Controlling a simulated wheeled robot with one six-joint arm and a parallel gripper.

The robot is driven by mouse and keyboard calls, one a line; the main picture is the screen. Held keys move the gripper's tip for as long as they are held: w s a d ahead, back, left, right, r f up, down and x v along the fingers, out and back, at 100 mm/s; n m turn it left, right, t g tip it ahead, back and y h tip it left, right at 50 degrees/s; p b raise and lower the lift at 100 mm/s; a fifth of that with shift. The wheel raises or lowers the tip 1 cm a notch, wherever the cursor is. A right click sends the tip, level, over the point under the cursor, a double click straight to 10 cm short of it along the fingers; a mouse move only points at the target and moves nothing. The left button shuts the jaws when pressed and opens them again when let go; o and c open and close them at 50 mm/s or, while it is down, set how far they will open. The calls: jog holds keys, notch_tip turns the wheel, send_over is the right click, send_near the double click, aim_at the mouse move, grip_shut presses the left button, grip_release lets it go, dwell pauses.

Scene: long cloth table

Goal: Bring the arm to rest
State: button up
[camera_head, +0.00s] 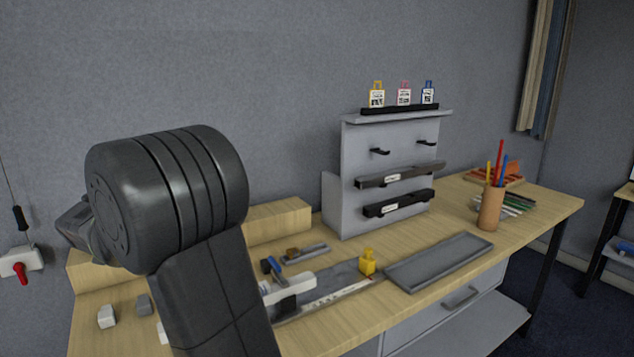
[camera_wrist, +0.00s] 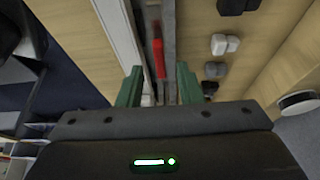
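My gripper (camera_wrist: 160,86) shows in the wrist view with its two green fingers apart. No object shows held between them. A red piece (camera_wrist: 158,58) and a dark grey strip (camera_wrist: 168,30) lie beyond the fingertips. In the head view my dark arm (camera_head: 165,200) is raised and bent at the left, in front of the wooden table (camera_head: 540,205). I cannot make out the gripper's fingers in the head view.
A grey stand (camera_head: 385,152) with hooks, two bars and three coloured tags stands at the back. A yellow padlock-like piece (camera_head: 367,263), a grey tray (camera_head: 438,262) and a pencil cup (camera_head: 490,208) are on the table. Small blocks (camera_head: 107,316) lie near my arm.

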jog(key=shift+x, duration=1.05)
jog(key=shift+f+n, duration=0.15)
jog(key=shift+n, duration=0.15)
jog(key=shift+s+d+n+t, duration=0.15)
jog(key=shift+n+t, duration=0.35)
jog(key=shift+n, duration=0.4)
jog(key=n, duration=0.1)
jog(key=n+y, duration=0.1)
jog(key=n, duration=0.1)
jog(key=shift+d+n+t+y, duration=0.1)
jog(key=shift+n+t+y, duration=0.2)
jog(key=shift+n+y, duration=0.5)
jog(key=shift+n, duration=0.7)
jog(key=shift+s+d+t, duration=0.1)
jog(key=shift+t, duration=0.2)
